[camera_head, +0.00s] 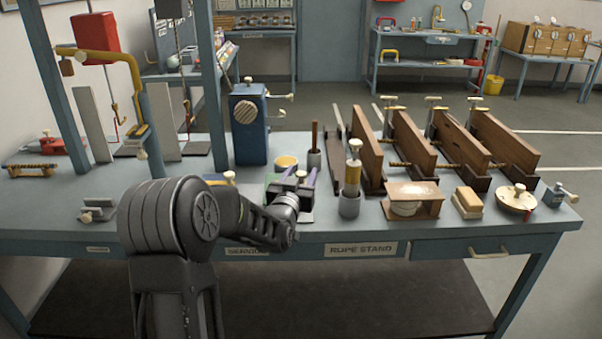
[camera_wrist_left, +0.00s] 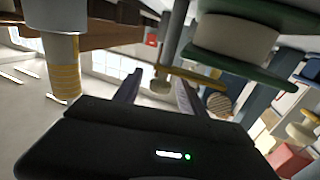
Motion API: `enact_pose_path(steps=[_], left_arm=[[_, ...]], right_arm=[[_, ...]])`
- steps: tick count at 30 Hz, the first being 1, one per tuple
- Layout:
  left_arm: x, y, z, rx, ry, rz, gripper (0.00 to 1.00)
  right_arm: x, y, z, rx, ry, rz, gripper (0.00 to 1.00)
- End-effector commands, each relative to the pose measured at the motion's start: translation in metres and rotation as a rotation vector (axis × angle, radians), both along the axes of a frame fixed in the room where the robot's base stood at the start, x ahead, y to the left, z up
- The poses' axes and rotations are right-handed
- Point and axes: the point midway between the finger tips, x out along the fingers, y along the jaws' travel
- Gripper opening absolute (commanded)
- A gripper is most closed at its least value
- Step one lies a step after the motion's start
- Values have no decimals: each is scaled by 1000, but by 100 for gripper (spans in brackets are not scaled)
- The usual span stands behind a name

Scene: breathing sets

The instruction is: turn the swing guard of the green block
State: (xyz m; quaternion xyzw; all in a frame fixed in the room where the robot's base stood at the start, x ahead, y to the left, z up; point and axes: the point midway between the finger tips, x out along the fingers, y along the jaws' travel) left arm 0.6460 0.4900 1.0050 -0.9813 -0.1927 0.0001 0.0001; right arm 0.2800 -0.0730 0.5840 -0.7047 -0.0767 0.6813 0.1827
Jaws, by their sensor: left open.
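The green block (camera_head: 271,179) is mostly hidden behind my left arm and gripper in the head view; only a green edge shows. In the left wrist view a dark green piece (camera_wrist_left: 268,68) with a pale round part is at the upper right. My left gripper (camera_head: 297,177) is open at the block. My right gripper is out of view.
A grey cup with a yellow-handled tool (camera_head: 350,185) stands close right of the gripper. A blue box (camera_head: 249,125) and a yellow-topped pot (camera_head: 286,162) are behind. Wooden boards (camera_head: 410,145) fill the right side. Bare bench (camera_head: 90,184) shows at the left.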

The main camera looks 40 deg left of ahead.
Motion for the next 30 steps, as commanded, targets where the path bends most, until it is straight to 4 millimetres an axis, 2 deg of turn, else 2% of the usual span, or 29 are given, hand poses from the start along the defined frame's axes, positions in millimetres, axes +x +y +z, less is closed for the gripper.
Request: enact_pose_path(steps=[7, 24, 30], left_arm=[[0, 0, 0, 0, 0, 0, 47], [0, 0, 0, 0, 0, 0, 1], [0, 0, 0, 0, 0, 0, 0]], right_arm=[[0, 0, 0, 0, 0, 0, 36], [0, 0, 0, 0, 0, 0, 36], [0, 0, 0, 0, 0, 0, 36]])
